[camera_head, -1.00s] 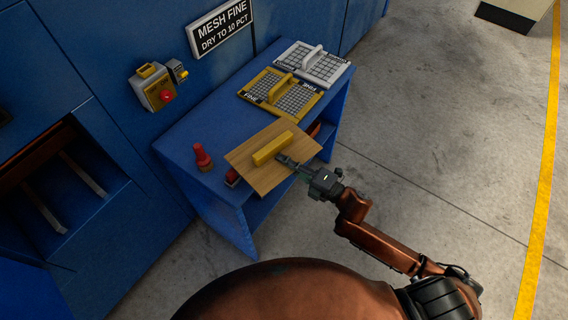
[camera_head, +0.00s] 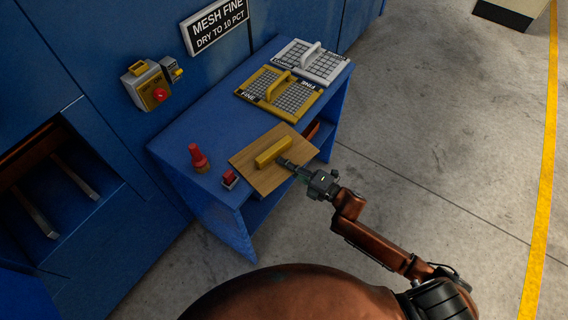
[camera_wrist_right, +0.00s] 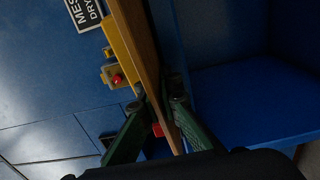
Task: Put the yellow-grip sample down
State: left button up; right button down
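The sample is a flat wooden board (camera_head: 262,178) with a yellow grip bar (camera_head: 272,151) on its upper face. It lies roughly flat over the front of the blue table (camera_head: 180,143); I cannot tell whether it touches the tabletop. My right gripper (camera_head: 287,164) is shut on the board's near right edge. In the right wrist view, the fingers (camera_wrist_right: 156,96) sit on either side of the board (camera_wrist_right: 149,58), which shows edge-on with its yellow grip (camera_wrist_right: 118,42) on the left face. My left gripper is out of view.
A yellow FINE mesh frame (camera_head: 247,98) and a white mesh frame (camera_head: 334,75) lie at the table's back right. A red-handled stamp (camera_head: 198,157) and a small red pad (camera_head: 230,178) are left of the board. A switch box (camera_head: 148,88) hangs on the wall.

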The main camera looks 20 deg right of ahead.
jog(key=c, duration=2.6)
grip_release()
jog(key=shift+f, duration=0.15)
jog(key=o, duration=0.4)
jog(key=shift+o, duration=0.2)
jog(key=shift+d+r, duration=0.1)
jog(key=shift+r, duration=0.1)
jog(key=p+v, duration=0.1)
jog(key=v, duration=1.1)
